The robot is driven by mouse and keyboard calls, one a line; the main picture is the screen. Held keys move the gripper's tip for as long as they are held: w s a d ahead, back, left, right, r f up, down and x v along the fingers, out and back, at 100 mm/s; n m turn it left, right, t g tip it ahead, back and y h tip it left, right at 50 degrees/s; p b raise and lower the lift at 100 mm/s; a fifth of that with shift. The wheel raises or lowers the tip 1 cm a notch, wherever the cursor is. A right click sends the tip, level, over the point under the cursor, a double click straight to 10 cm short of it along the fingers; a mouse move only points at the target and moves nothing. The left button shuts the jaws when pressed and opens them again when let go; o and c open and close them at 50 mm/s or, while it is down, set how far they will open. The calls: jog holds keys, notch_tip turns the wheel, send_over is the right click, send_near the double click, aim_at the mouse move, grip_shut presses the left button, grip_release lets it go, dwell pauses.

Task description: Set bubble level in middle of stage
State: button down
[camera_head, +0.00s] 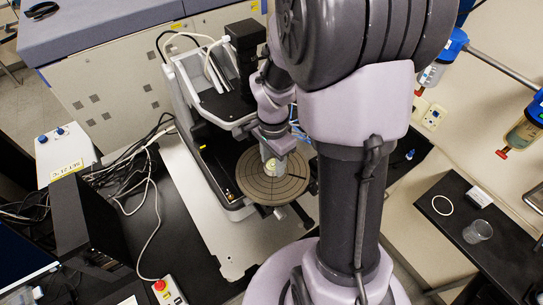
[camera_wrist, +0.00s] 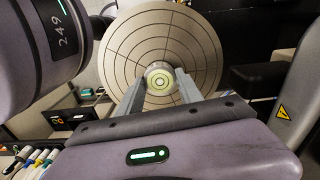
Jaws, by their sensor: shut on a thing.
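The bubble level (camera_wrist: 159,82) is a small round disc with a pale green centre. My gripper (camera_wrist: 160,76) is shut on it, with one grey finger on each side. In the head view the level (camera_head: 275,167) shows at my gripper (camera_head: 270,158), over the middle area of the stage. The stage (camera_head: 258,190) is a round brown-grey disc with dark rings and radial lines; it also fills the upper middle of the wrist view (camera_wrist: 202,42). I cannot tell whether the level touches the stage or is just above it. My fingers hide part of its sides.
The profiler (camera_head: 205,85) stands directly behind and left of the stage. A controller box (camera_head: 66,152) and tangled cables lie at the left. A red-buttoned box (camera_head: 168,291) is at the front. A black side table (camera_head: 482,232) with a clear cup (camera_head: 478,231) is at the right.

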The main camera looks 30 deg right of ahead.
jog(key=shift+w+d+f, duration=0.1)
jog(key=shift+w+f, duration=0.05)
jog(key=shift+f, duration=0.15)
jog(key=c, duration=0.8)
grip_release()
